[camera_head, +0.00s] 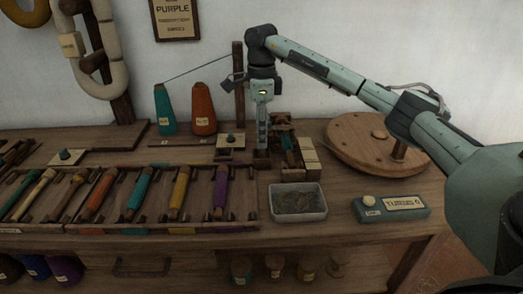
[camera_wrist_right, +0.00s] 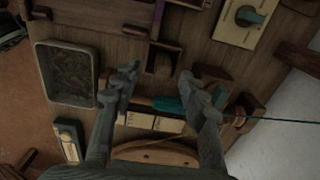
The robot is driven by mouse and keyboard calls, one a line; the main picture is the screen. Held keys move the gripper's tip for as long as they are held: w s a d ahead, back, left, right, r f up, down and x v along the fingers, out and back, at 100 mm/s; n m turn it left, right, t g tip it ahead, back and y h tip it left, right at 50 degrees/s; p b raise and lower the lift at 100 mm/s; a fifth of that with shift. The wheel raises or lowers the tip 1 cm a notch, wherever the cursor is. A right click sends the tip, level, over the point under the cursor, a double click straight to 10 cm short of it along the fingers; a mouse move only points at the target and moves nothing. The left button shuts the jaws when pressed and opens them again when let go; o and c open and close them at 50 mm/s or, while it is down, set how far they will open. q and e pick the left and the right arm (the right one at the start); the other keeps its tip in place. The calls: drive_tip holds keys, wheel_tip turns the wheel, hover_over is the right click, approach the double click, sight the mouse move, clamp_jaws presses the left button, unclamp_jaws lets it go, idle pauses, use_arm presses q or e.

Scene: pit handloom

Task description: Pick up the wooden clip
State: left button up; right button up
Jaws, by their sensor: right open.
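My right gripper (camera_head: 262,148) points down at the table, with its fingers close above the wood between the bobbin rack and the cream blocks. In the right wrist view its two fingers (camera_wrist_right: 160,76) are spread apart with nothing held. A small brown wooden piece (camera_wrist_right: 161,59) lies between and just beyond the fingertips. It looks like the wooden clip, but I cannot be sure. In the head view the gripper largely hides this spot. A teal bobbin (camera_wrist_right: 172,104) lies below the fingers in the wrist view. My left gripper is not in view.
A grey tray (camera_head: 299,215) stands in front of the gripper, and a teal labelled box (camera_head: 391,213) is to its right. The bobbin rack (camera_head: 150,227) fills the left. A post (camera_head: 239,85) stands behind.

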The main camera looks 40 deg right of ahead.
sight(262, 151)
wheel_tip(262, 151, down, 4)
drive_tip(key=shift+w+d+f, duration=0.1)
drive_tip(key=shift+w+d, duration=0.05)
drive_tip(key=shift+c, duration=0.2)
drive_tip(key=c, duration=0.9)
